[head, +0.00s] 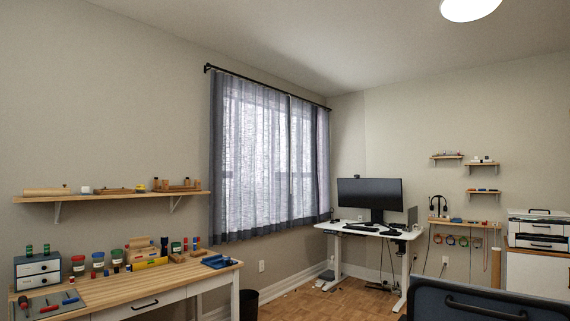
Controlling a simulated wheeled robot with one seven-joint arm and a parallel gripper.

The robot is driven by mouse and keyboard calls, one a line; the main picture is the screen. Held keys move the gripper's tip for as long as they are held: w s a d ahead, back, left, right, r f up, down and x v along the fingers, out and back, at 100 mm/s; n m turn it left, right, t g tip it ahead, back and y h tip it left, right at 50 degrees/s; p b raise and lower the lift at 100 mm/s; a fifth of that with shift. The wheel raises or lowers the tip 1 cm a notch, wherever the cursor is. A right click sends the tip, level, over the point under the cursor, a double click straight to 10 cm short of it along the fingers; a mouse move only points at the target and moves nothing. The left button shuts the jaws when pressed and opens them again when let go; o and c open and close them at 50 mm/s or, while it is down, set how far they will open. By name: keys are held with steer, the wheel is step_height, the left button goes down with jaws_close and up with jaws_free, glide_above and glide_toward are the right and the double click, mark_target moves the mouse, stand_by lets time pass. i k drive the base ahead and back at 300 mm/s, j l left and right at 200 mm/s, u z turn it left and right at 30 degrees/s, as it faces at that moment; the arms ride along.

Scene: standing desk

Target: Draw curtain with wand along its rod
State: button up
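A sheer grey curtain (250,160) hangs in folds from a dark rod (270,87) on the left wall, near the room corner. It spans the bright window in two panels, with their edges meeting right of the middle. A thin vertical line (290,150) hangs by that meeting edge and may be the wand; it is too small to be sure. The curtain's lower hem hangs above the floor. My gripper is not in view, so its state and its distance from the curtain do not show.
A wooden workbench (150,287) with jars and tools stands at the lower left, under a wall shelf (110,197). A white standing desk (365,231) with a monitor is beyond the curtain. A dark panel with a handle (480,300) fills the lower right. Floor between is partly clear.

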mark_target(286, 124)
steer(key=i+j, duration=0.2)
steer(key=i, duration=0.35)
steer(key=i+j, duration=0.2)
steer(key=i, duration=0.4)
steer(key=i+j, duration=0.2)
steer(key=i, duration=0.35)
steer(key=i+l+z, duration=0.2)
steer(key=i, duration=0.3)
steer(key=i+j+z, duration=0.1)
steer(key=i+z, duration=0.15)
steer(key=i, duration=0.3)
steer(key=i+j+z, duration=0.2)
steer(key=i, duration=0.3)
steer(key=i+j+z, duration=0.1)
steer(key=i+z, duration=0.15)
steer(key=i, duration=0.25)
